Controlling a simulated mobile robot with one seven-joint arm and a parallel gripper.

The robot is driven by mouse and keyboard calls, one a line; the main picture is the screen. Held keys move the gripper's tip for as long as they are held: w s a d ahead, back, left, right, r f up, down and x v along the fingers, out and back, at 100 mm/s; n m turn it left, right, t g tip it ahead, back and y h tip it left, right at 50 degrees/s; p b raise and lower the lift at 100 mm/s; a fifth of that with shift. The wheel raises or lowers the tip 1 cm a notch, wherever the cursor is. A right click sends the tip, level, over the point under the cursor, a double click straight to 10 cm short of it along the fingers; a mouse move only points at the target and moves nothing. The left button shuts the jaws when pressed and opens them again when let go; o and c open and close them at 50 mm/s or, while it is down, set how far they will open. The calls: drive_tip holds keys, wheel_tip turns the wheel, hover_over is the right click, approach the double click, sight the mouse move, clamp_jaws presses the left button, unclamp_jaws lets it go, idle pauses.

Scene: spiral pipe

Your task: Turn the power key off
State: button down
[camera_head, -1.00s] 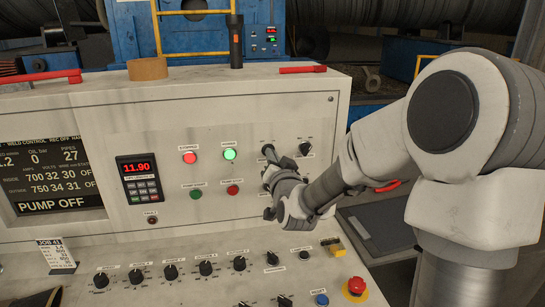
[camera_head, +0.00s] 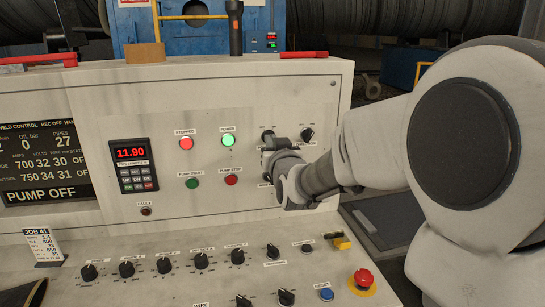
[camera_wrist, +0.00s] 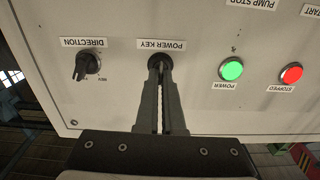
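The power key (camera_wrist: 157,60) is a dark round switch on the upright white panel, under its POWER KEY label in the upside-down wrist view. My gripper (camera_wrist: 161,66) points straight at it. Its two grey fingers are close together with a narrow gap, and their tips appear closed on the key, hiding most of it. In the head view my gripper (camera_head: 270,146) is at the panel, and only the top of the key (camera_head: 267,134) shows above it. The green POWER light (camera_wrist: 231,69) is lit; it also shows in the head view (camera_head: 228,140).
The black DIRECTION knob (camera_head: 307,134) is close to the right of the key. The red STOPPED light (camera_head: 186,143) is lit. Pump buttons (camera_head: 231,180) sit lower left. A sloped desk below carries several knobs and a red emergency button (camera_head: 363,278).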

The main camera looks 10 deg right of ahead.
drive_tip(key=shift+a+n+b, duration=0.15)
drive_tip(key=shift+n+b, duration=3.05)
drive_tip(key=shift+b, duration=0.25)
drive_tip(key=c, duration=1)
unclamp_jaws()
drive_tip(key=shift+c, duration=0.2)
drive_tip(key=shift+s+f, duration=0.1)
